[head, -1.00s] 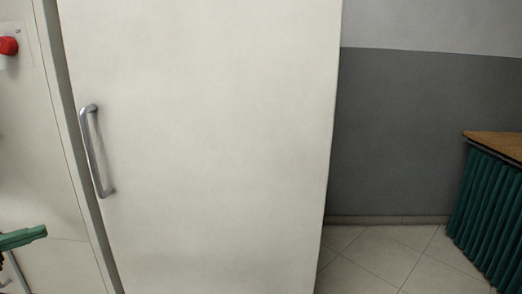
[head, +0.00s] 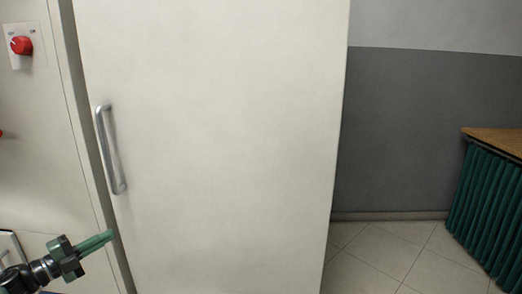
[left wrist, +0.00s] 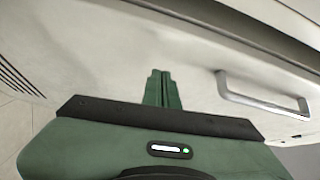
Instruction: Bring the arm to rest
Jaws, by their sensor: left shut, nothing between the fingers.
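My left gripper (head: 108,237) shows at the lower left of the head view, in front of the white cabinet. Its green fingers are together, with nothing between them. In the left wrist view the fingers (left wrist: 162,88) point at a pale panel and look apart from it. A metal handle (left wrist: 262,98) is to their right there. My right gripper is in neither view.
A tall white door (head: 220,150) with a vertical metal handle (head: 111,150) fills the middle of the head view. A red knob (head: 21,45) is on the panel at upper left. A wooden-topped counter with a green curtain (head: 488,215) stands at right. Tiled floor (head: 385,255) between is clear.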

